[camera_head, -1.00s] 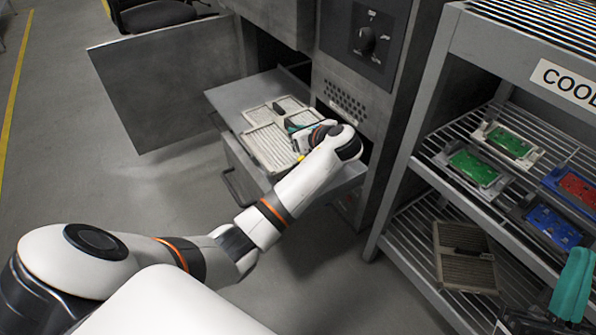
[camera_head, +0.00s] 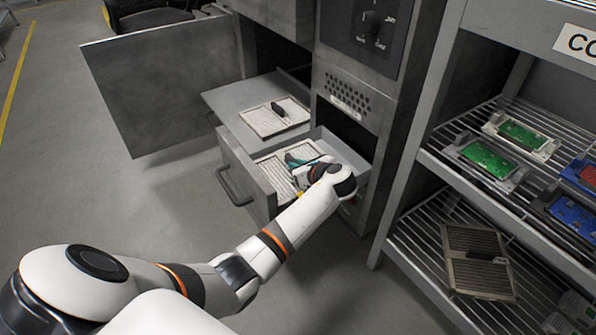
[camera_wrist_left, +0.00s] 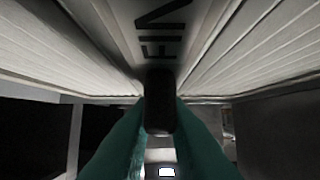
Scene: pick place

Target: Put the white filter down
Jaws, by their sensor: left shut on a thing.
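The white filter (camera_head: 272,170) is a pleated panel with a pale frame. In the head view it is at the open drawer (camera_head: 240,168), inside its walls; I cannot tell whether it touches the drawer's floor. My left gripper (camera_head: 297,161) has teal fingers and is shut on the filter's dark handle. In the left wrist view the gripper (camera_wrist_left: 160,112) pinches that black handle (camera_wrist_left: 160,88), with pleats (camera_wrist_left: 70,50) on both sides and lettering on the middle strip. My forearm hides the drawer's near right part. My right gripper is out of view.
A second pale filter (camera_head: 262,122) with a dark handle lies on the grey pull-out plate above the drawer. A brownish filter (camera_head: 480,275) lies on the lower wire shelf at right. Circuit boards in holders (camera_head: 487,160) sit on the upper shelf. An open cabinet door stands at left.

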